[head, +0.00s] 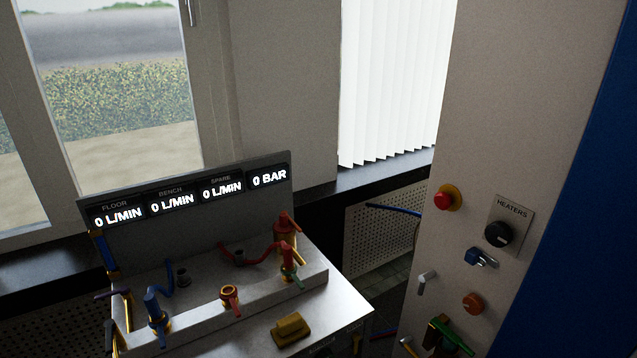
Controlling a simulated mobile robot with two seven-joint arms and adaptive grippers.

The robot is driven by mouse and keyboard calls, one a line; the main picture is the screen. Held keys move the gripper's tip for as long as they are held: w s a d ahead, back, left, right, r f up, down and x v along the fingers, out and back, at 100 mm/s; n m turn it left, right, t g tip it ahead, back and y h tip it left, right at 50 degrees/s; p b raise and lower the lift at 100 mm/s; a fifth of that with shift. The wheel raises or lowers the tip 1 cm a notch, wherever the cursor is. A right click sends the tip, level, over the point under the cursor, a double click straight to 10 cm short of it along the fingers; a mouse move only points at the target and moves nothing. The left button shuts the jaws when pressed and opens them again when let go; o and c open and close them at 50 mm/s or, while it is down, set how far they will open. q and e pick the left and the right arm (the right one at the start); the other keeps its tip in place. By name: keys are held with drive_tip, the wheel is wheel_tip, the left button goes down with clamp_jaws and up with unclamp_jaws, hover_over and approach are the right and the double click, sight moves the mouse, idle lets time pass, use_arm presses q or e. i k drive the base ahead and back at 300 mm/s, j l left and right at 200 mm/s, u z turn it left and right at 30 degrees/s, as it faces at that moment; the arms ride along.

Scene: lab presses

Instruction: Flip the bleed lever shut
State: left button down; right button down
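A grey bench unit (345,302) carries several small valves with levers, and no label readable here marks one as the bleed lever. An orange valve with a red lever (229,296) sits at the middle of its raised step. A valve with a blue handle (154,308) stands at the left, and a green-and-red valve (289,273) at the right. A red-topped brass valve (286,226) stands behind it. A dark blue lever (112,295) sticks out at the left edge. Neither of my grippers is in view.
A display panel (185,220) behind the valves reads 0 L/MIN three times and 0 BAR. A yellow block (291,328) sits at the front. A cabinet (520,130) at right carries a red button (446,197), a HEATERS knob (498,235) and a green-handled valve (450,335).

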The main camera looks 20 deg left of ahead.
sight(109, 325)
drive_tip(key=u, duration=2.05)
